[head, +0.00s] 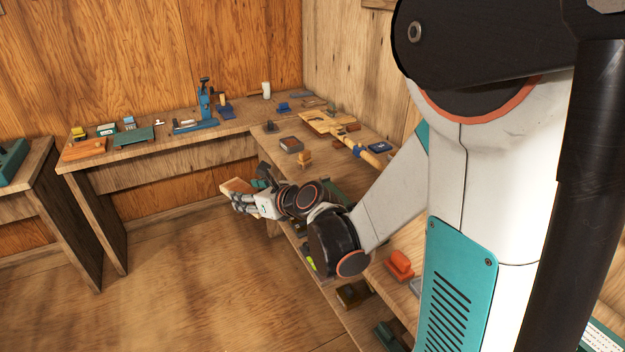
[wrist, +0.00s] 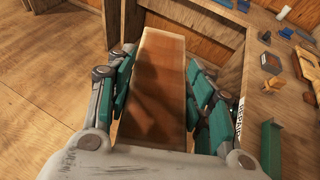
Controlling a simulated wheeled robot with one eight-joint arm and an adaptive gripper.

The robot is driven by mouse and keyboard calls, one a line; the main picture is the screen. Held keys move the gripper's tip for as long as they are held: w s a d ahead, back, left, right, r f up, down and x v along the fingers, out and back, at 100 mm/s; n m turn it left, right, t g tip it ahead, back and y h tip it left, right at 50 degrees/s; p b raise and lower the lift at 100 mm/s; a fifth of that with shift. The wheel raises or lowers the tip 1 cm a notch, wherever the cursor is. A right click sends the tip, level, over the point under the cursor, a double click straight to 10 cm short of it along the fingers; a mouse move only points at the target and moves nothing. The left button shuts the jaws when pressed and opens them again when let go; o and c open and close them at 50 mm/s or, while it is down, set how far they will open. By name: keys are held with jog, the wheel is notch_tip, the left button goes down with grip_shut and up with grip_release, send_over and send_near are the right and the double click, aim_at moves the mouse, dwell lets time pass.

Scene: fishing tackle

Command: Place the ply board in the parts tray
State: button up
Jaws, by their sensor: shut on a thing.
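The ply board (wrist: 158,85) is a long flat brown piece with a pale edge, between the green-padded fingers of my gripper (wrist: 160,75) in the wrist view. In the head view my gripper (head: 240,196) is shut on the board (head: 237,185), held in the air over the floor, left of the right-hand bench. A green open box (wrist: 270,148) stands on that bench at the right of the wrist view. A flat teal piece (head: 134,137) lies on the back bench. I cannot tell which of these, if either, is the parts tray.
The back bench (head: 165,149) carries a blue upright tool (head: 206,105), an orange-brown board (head: 84,149) and several small items. The right bench has a dark block (head: 291,144), an orange piece (head: 304,159) and a wooden paddle (head: 328,123). The floor (head: 180,270) is clear.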

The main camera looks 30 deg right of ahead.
jog(key=w+d+m+h, duration=0.1)
jog(key=w+d, duration=0.2)
jog(key=d, duration=0.9)
jog(key=w+d+m+h, duration=0.1)
jog(key=w+d, duration=0.3)
jog(key=d, duration=0.8)
jog(key=w+d+m+h, duration=0.1)
jog(key=w+d, duration=0.3)
jog(key=d, duration=0.7)
jog(key=shift+d+r+m+t+h+p, duration=0.3)
jog(key=shift+d+m+t+h, duration=0.1)
jog(key=shift+h, duration=0.3)
notch_tip(320, 180, down, 16)
jog(key=b, duration=0.4)
jog(key=shift+f+b, duration=0.1)
jog(key=shift+b, duration=0.3)
notch_tip(320, 180, down, 3)
jog(key=shift+f+b, duration=0.15)
jog(key=shift+b, duration=0.6)
jog(key=shift+c, duration=0.5)
jog(key=shift+s+a, duration=0.1)
jog(key=shift+s, duration=0.05)
jog(key=shift+c, duration=1.2)
jog(key=o, duration=1.4)
jog(key=shift+f, duration=0.15)
